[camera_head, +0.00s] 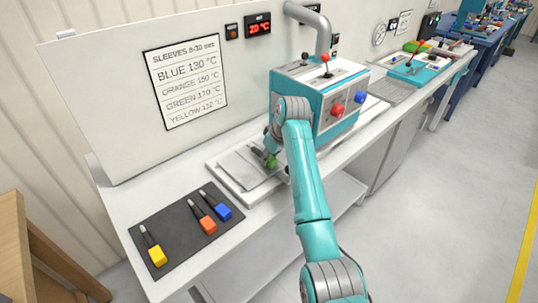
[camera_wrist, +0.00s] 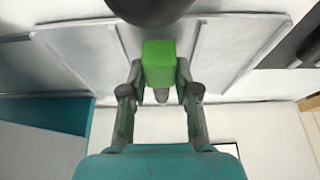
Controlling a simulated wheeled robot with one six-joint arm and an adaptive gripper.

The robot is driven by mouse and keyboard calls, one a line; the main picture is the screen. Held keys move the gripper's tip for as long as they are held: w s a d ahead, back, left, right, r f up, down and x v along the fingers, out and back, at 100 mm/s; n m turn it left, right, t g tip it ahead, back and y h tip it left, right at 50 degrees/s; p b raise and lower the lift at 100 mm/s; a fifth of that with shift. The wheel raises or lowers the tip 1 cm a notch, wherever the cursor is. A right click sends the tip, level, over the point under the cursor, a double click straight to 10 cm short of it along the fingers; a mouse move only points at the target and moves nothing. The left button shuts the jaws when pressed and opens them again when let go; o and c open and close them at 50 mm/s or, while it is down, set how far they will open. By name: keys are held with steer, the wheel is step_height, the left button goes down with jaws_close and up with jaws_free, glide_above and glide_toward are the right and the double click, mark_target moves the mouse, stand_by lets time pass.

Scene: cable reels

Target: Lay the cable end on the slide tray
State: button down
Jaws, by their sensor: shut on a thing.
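The cable end with the green block (camera_head: 271,160) is in my gripper (camera_head: 270,150), over the right part of the slide tray. In the wrist view my gripper (camera_wrist: 160,78) is shut on the sides of the green block (camera_wrist: 159,62). A short grey tip sticks out of the block between the fingers. The slide tray (camera_head: 236,166) is a flat pale metal plate in front of the teal machine; it also shows behind the fingers in the wrist view (camera_wrist: 85,50). I cannot tell whether the block touches the tray. A dark rounded shape covers the top of the wrist view.
The teal machine (camera_head: 322,110) with red and blue knobs stands right of the tray, close to my arm. A dark mat (camera_head: 180,240) at the left holds cable ends with yellow (camera_head: 157,256), orange (camera_head: 208,225) and blue (camera_head: 223,212) blocks. A temperature sign (camera_head: 186,82) hangs behind.

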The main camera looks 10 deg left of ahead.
steer(key=shift+f, duration=0.35)
steer(key=c, duration=0.8)
jaws_free()
steer(key=shift+o, duration=0.2)
steer(key=v, duration=1.2)
